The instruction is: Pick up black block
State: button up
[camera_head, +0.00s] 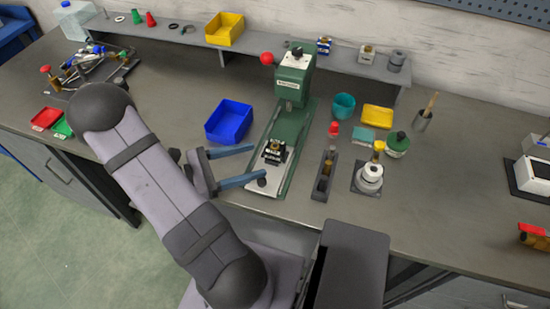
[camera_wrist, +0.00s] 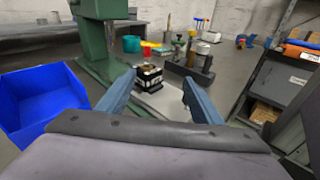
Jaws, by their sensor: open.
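The black block (camera_head: 274,151) sits on the light base plate of the green press (camera_head: 293,85). In the wrist view the black block (camera_wrist: 149,76) stands upright beyond and between my two fingers, with a light band and a brass-coloured part on top. My gripper (camera_head: 258,165) has two blue fingers spread apart, with the block close to their tips. In the wrist view my gripper (camera_wrist: 155,88) is open and nothing is between the fingers' inner faces near the palm. I cannot tell whether a fingertip touches the block.
A blue bin (camera_head: 229,121) stands left of the press, close to my fingers. A dark narrow holder (camera_head: 324,174) and a round metal fixture (camera_head: 369,176) stand right of it. The press column rises behind the block. A grey shelf (camera_head: 335,70) runs along the back.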

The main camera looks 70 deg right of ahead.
aim_at(271, 148)
jog(key=shift+w+d+f+n+h+b, duration=0.1)
jog(key=shift+d+f+n+h+b, duration=0.1)
jog(key=shift+d+f+n+h, duration=0.3)
jog(key=shift+d+f+n+h+b, duration=0.1)
jog(key=shift+d+n+h+b, duration=0.1)
jog(key=shift+d+h, duration=0.45)
jog(key=shift+p+x, duration=0.7)
jog(key=shift+x, duration=0.95)
jog(key=shift+p+x, duration=0.7)
jog(key=shift+x, duration=1.45)
jog(key=shift+w+d, duration=0.1)
jog(key=shift+w, duration=0.05)
jog(key=c, duration=1)
